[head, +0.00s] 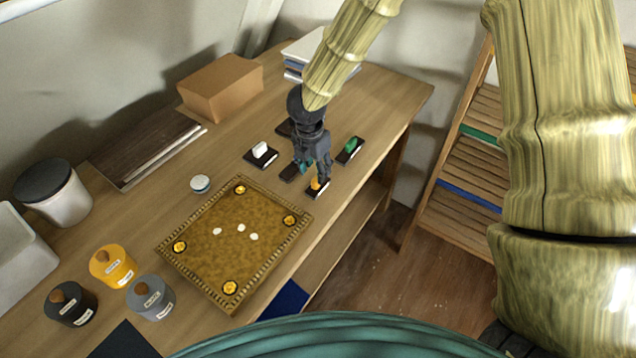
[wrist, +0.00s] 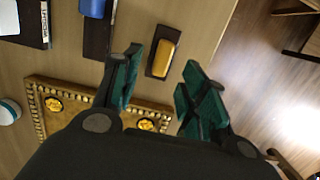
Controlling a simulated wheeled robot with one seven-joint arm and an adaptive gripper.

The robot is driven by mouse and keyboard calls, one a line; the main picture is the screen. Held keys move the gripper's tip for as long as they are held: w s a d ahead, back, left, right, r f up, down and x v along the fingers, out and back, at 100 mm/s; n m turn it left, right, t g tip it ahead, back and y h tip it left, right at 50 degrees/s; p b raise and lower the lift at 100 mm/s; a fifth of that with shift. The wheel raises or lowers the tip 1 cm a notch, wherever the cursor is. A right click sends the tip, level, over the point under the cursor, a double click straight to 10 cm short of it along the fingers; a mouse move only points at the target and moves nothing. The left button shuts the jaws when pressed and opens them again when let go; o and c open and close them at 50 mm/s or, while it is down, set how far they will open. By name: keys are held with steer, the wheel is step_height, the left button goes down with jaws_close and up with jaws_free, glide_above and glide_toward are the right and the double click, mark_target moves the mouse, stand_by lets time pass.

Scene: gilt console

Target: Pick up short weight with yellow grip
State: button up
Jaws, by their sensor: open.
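The short weight with the yellow grip (wrist: 162,58) lies on the table as a small dark plate with a yellow block on top. In the head view the yellow grip (head: 316,184) shows just below my gripper, partly hidden by it. My gripper (wrist: 155,88) is open and empty, with its green-padded fingers spread. In the wrist view the weight lies ahead of the fingertips, between their lines and nearer the left finger. In the head view my gripper (head: 311,172) points down over the group of weights.
Nearby weights have a white grip (head: 260,150), a green grip (head: 351,145) and a blue grip (wrist: 95,8). A gilt ornate tray (head: 200,222) lies close on the near side. The table edge (head: 352,196) is just right of the weight. A cardboard box (head: 222,88) stands at the back.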

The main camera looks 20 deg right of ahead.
steer(key=shift+w+d+f+p, duration=0.15)
steer(key=shift+f+p, duration=0.25)
steer(key=shift+f, duration=0.45)
steer(key=shift+w+d+f+p, duration=0.15)
steer(key=shift+f+p, duration=0.25)
steer(key=shift+f, duration=0.5)
steer(key=shift+d+f+p, duration=0.25)
steer(key=shift+f+p, duration=0.15)
steer(key=shift+f, duration=0.45)
jaws_close()
